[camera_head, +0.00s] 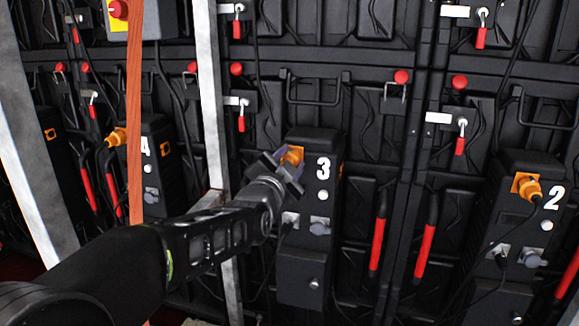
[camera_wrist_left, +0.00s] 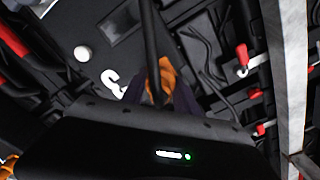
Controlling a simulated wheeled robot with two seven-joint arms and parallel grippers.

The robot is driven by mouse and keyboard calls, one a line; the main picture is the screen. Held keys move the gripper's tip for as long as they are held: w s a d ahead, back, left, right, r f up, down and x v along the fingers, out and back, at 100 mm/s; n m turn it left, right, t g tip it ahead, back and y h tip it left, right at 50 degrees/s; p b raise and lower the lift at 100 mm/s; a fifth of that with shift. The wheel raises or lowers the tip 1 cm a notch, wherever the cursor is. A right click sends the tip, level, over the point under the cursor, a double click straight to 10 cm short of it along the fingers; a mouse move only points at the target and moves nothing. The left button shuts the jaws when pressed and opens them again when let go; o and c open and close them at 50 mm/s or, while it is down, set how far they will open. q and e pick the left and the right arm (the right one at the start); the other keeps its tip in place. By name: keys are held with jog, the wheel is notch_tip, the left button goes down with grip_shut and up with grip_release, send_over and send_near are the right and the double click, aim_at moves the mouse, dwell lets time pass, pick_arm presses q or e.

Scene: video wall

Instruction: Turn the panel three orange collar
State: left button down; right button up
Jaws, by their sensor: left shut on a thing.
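The black box marked 3 (camera_head: 311,220) stands at the middle of the head view, with an orange collar (camera_head: 293,156) at its upper left. My left gripper (camera_head: 284,168) reaches in from the left and is shut on this collar, its dark fingers covering part of it. In the left wrist view the orange collar (camera_wrist_left: 165,76) shows between the fingers, with a black cable running across it. The digit beside it is partly hidden there. My right gripper is not in view.
Box 2 (camera_head: 510,225) with its own orange connector (camera_head: 527,187) stands at right, and box 4 (camera_head: 158,165) at left. A metal post (camera_head: 212,90) and an orange-brown post (camera_head: 135,110) stand near my left arm. Red handles (camera_head: 377,245) and cables line the wall.

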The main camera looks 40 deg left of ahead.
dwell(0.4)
pick_arm(q)
jog(key=c, duration=0.9)
grip_release()
jog(key=p+v, duration=0.1)
jog(key=v, duration=0.6)
jog(key=shift+s+d+p, duration=0.15)
jog(key=shift+s+p, duration=0.2)
